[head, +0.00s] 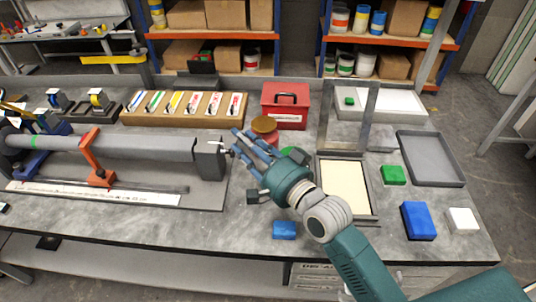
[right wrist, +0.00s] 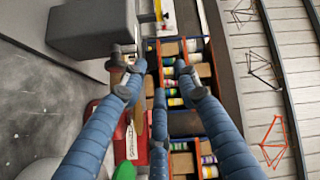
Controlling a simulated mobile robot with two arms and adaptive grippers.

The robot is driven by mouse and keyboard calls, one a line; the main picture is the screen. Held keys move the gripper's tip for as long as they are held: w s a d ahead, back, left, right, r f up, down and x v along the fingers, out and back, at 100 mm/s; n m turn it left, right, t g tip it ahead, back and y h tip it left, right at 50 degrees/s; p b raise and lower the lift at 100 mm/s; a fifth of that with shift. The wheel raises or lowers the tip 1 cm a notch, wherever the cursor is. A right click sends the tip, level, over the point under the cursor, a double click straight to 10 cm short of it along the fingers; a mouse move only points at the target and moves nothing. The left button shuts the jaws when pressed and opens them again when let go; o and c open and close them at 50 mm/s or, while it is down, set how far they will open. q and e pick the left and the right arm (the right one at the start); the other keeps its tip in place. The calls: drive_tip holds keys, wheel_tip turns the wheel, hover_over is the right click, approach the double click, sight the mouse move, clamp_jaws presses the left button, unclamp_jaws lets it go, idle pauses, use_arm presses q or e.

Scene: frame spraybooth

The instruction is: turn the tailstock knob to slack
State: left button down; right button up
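The tailstock (head: 210,158) is a grey block at the right end of the long grey fixture. It also shows at the upper left of the right wrist view (right wrist: 88,28). A small dark knob (right wrist: 122,50) sticks out from its end towards my fingers; in the head view it is small and partly hidden by them. My right gripper (head: 240,146) has blue fingers pointing left at the tailstock's end. In the right wrist view its fingers (right wrist: 158,80) are spread, with the left fingertip close to the knob; I cannot tell whether they touch. My left gripper is not in view.
A red box (head: 285,112) and a round brown-lidded can (head: 264,125) stand just behind my right gripper. A framed cream panel (head: 345,185), a grey tray (head: 430,158) and green, blue and white blocks lie to the right. The bench front is mostly clear beside a blue block (head: 284,230).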

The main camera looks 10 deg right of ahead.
drive_tip(key=p+v, duration=0.2)
drive_tip(key=v, duration=0.7)
drive_tip(key=shift+r+p, duration=0.4)
drive_tip(key=shift+r, duration=0.1)
drive_tip(key=shift+d, duration=0.1)
drive_tip(key=shift+p, duration=0.3)
idle(0.4)
drive_tip(key=shift+s, duration=0.1)
